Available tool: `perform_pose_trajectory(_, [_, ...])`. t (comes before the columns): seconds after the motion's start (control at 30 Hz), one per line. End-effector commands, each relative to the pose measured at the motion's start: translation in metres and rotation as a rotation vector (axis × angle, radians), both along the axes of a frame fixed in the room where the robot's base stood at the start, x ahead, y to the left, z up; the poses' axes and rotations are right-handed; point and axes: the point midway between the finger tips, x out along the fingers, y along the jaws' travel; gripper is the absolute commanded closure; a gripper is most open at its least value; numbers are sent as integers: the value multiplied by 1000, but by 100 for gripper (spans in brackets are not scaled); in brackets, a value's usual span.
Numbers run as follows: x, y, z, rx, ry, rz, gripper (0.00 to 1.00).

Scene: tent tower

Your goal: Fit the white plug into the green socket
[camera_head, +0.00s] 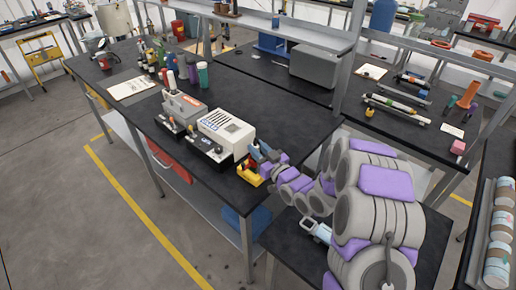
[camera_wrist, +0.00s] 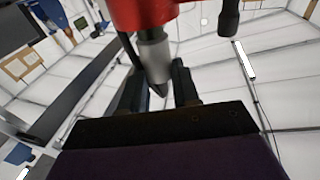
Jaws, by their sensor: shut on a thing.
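My gripper (camera_head: 262,153) is at the right end of the white boxy device (camera_head: 226,131) on the black bench, in the head view. In the wrist view its dark fingers (camera_wrist: 160,85) are shut on a pale grey cylindrical piece (camera_wrist: 154,58) with a dark pointed tip. This piece meets a red body (camera_wrist: 145,12) at the top of that view. I cannot tell whether it is the white plug. A small yellow part (camera_head: 248,173) is beside my gripper near the bench edge. I cannot pick out the green socket; my gripper and arm hide part of this area.
Bottles and a green cup (camera_head: 202,74) are further back. A metal post (camera_head: 349,60) rises behind my arm. The bench (camera_head: 285,107) behind the white device is clear.

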Motion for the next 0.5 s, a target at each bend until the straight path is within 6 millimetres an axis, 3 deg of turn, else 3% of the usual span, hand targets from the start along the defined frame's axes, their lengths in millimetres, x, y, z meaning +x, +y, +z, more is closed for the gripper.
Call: perform_pose_trajectory(0.5, [0, 0, -10, -1, -1, 1, 100])
